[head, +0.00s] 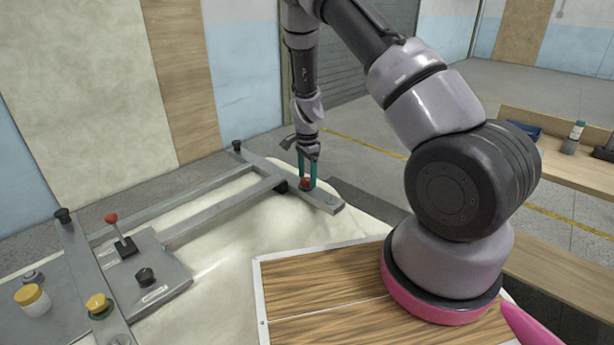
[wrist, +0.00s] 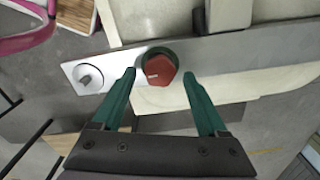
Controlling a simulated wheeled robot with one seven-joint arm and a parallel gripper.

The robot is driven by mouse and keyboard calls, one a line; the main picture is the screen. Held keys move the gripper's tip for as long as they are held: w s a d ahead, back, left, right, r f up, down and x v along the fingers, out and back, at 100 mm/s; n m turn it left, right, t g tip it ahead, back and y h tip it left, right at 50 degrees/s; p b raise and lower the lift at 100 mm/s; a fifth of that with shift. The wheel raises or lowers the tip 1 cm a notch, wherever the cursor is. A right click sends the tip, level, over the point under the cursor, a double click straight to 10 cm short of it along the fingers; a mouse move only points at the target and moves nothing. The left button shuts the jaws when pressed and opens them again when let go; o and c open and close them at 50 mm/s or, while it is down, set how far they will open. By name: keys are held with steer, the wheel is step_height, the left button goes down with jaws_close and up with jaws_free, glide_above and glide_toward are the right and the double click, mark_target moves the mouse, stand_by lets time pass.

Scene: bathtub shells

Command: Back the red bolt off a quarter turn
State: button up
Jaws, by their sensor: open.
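The red bolt (wrist: 160,70) has a faceted head and sits on a dark round collar at the end of a grey metal bar (wrist: 235,55). In the head view the red bolt (head: 305,184) shows low between my fingers, near the right end of the frame's bar (head: 327,202). My gripper (wrist: 158,80) is open, with one green finger on each side of the bolt. In the wrist view gaps show between the fingertips and the bolt head. In the head view my gripper (head: 307,172) points straight down over the bolt.
A red-knobbed lever (head: 120,236), a yellow knob (head: 97,305), a yellow-lidded jar (head: 33,299) and black knobs stand at left.

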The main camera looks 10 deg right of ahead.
jaws_close()
steer(key=shift+n, duration=0.3)
steer(key=n, duration=0.3)
steer(key=shift+n, duration=0.4)
steer(key=n, duration=0.4)
steer(key=shift+w+a+n, duration=0.1)
steer(key=shift+n, duration=0.2)
steer(key=n, duration=0.4)
steer(key=shift+a, duration=0.1)
steer(key=shift+n, duration=2.1)
steer(key=shift+a, duration=0.1)
